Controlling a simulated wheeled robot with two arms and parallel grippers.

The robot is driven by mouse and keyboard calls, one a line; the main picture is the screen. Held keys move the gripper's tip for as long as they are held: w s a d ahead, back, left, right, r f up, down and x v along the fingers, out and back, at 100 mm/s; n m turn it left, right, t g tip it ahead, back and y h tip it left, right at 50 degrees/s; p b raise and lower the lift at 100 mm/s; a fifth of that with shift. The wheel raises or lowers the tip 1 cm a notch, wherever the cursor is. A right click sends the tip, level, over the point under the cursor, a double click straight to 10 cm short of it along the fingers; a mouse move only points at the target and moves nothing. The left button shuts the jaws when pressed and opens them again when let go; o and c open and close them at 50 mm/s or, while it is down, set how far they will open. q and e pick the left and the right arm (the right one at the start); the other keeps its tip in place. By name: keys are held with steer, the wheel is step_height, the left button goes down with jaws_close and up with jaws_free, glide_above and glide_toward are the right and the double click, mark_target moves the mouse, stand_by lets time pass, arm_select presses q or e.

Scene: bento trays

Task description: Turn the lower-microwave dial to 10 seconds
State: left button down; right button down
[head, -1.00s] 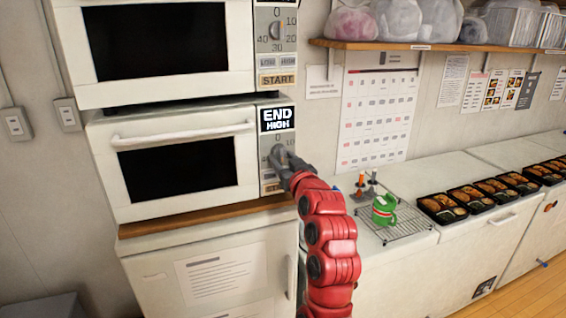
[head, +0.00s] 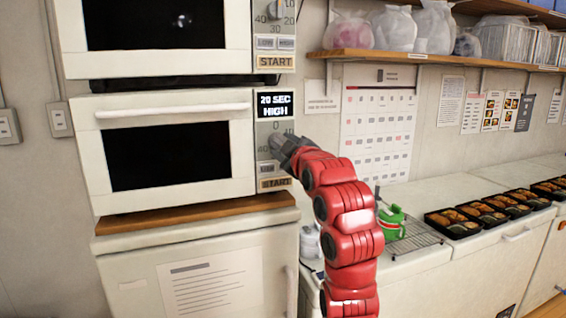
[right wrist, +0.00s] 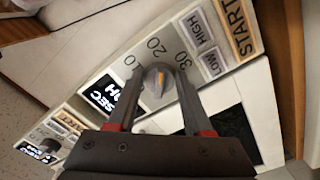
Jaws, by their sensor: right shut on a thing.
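The lower microwave (head: 175,109) is white with a dark door window, and its display (head: 275,105) reads "20 SEC HIGH". My right gripper (head: 279,146) is at its dial, which it mostly hides in the head view. In the right wrist view, the grey dial (right wrist: 158,82) sits between the two fingers of my right gripper (right wrist: 157,88), which is shut on it. An orange mark shows on the dial's face, with the numerals 20 and 30 printed around it. My left gripper is not in view.
An upper microwave (head: 160,62) stands directly above, with its own dial. START buttons (head: 275,183) and LOW and HIGH buttons (right wrist: 207,57) lie close to my gripper. A green container (head: 392,222) on a wire rack and several bento trays (head: 453,223) are on the counter to the right.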

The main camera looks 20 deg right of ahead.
steer(key=n, duration=0.6)
steer(key=r+n, duration=0.1)
steer(key=n, duration=0.3)
steer(key=shift+p, duration=0.35)
steer(key=shift+n+p, duration=0.85)
steer(key=shift+n, duration=1.05)
steer(key=shift+f, duration=0.1)
steer(key=shift+c, duration=1.6)
jaws_free()
steer(key=shift+s, duration=0.1)
